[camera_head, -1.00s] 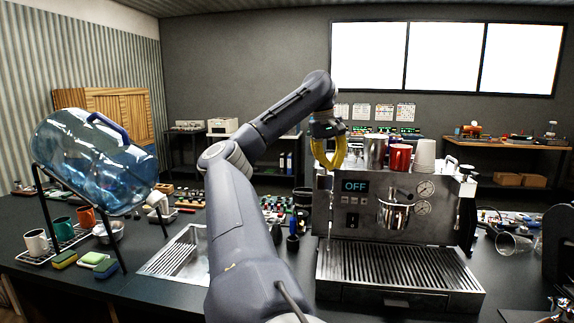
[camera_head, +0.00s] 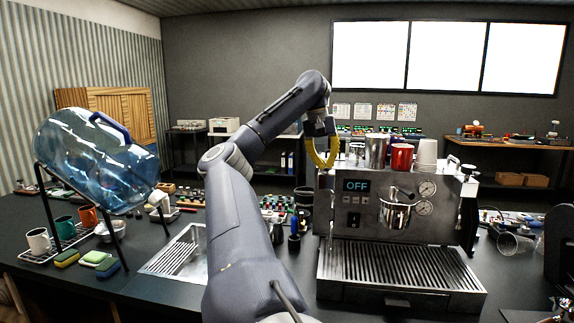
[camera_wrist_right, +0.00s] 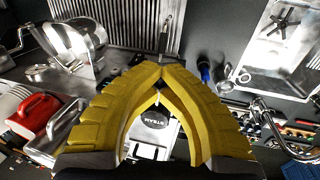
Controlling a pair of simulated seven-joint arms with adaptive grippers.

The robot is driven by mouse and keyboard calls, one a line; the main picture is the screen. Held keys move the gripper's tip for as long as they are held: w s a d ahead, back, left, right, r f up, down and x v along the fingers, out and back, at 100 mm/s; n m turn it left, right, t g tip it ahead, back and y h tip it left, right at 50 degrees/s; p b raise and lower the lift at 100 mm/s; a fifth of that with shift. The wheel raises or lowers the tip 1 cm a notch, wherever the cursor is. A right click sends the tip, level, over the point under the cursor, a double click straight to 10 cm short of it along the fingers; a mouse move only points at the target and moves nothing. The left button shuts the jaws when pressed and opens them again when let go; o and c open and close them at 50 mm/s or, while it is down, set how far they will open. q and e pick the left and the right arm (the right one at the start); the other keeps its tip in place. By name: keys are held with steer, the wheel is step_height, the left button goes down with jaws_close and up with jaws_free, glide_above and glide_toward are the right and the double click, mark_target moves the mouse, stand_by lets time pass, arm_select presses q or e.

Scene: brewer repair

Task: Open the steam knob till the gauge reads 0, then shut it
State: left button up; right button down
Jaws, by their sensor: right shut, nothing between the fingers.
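The espresso machine (camera_head: 345,222) stands on the counter, its display reading OFF. Two round gauges, an upper one (camera_head: 427,189) and a lower one (camera_head: 424,208), sit on its front right; their needles are too small to read. The black steam knob (camera_wrist_right: 155,117), lettered STEAM, shows in the right wrist view through the gap between my yellow fingers. My right gripper (camera_head: 322,166) is at the machine's upper left corner, fingers pointing down. In the right wrist view the fingertips (camera_wrist_right: 160,73) meet, with nothing between them. I cannot tell whether they touch the knob. My left gripper is out of view.
Metal cups (camera_head: 376,150), a red cup (camera_head: 401,157) and white cups (camera_head: 427,152) stand on the machine's top. A steel pitcher (camera_head: 395,213) is at its front. A large blue bottle (camera_head: 90,160) lies on a rack at left, near a sink (camera_head: 178,256).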

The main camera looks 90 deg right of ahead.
steer(key=c, duration=1.4)
jaws_free()
steer(key=shift+c, duration=0.2)
step_height(320, 180, up, 12)
steer(key=w, duration=0.2)
steer(key=shift+w+d, duration=0.2)
steer(key=shift+f, duration=0.1)
stand_by(0.4)
